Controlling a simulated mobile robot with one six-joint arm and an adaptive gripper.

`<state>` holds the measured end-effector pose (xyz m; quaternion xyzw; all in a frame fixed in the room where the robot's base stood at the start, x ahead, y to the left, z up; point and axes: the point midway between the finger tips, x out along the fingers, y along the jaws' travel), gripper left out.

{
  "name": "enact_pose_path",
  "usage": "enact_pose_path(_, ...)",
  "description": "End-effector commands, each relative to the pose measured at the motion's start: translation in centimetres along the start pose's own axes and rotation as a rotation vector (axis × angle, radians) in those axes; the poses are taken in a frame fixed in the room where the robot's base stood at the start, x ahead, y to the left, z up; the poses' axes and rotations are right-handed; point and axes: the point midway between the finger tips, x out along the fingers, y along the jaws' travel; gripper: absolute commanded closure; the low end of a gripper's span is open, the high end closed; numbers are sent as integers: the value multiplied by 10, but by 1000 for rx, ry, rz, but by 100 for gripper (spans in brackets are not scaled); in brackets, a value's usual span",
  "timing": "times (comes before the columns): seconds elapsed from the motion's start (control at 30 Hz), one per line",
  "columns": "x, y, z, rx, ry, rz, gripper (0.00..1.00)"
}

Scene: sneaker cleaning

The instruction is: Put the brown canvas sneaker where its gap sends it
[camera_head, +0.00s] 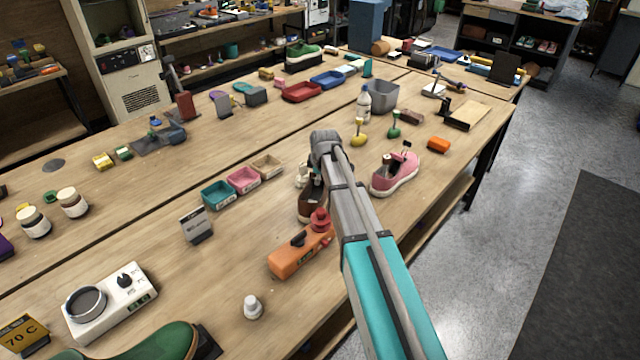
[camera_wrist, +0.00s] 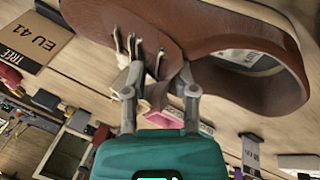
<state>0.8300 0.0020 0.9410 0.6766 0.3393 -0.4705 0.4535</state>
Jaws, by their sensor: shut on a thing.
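The brown canvas sneaker (camera_head: 309,207) is partly hidden behind my arm in the head view. It fills the top of the wrist view (camera_wrist: 225,35), with a pale rim, an open collar and a whitish label inside. Laces or thin pins show beside my fingers. My gripper (camera_wrist: 157,85) is shut on the sneaker near these. In the head view my fingers are hidden by the wrist. I cannot tell whether the sneaker touches the table.
An orange device with a red knob (camera_head: 300,252) lies close in front of the sneaker. A pink sneaker (camera_head: 395,174) stands to the right. A grey sign (camera_head: 196,225) and a white dial device (camera_head: 110,302) are left. An "EU 41" card (camera_wrist: 35,45) shows in the wrist view.

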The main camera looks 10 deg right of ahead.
Motion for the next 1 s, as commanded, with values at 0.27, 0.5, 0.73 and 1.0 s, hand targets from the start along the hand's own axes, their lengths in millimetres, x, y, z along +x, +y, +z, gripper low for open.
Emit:
enact_pose_path(0.27,-7,1,-1,0,0,-4,100)
enact_pose_path(0.5,-23,6,-3,0,0,-3,100)
enact_pose_path(0.73,-46,14,-7,0,0,-2,100)
enact_pose_path(1.0,-76,23,-11,0,0,-1,100)
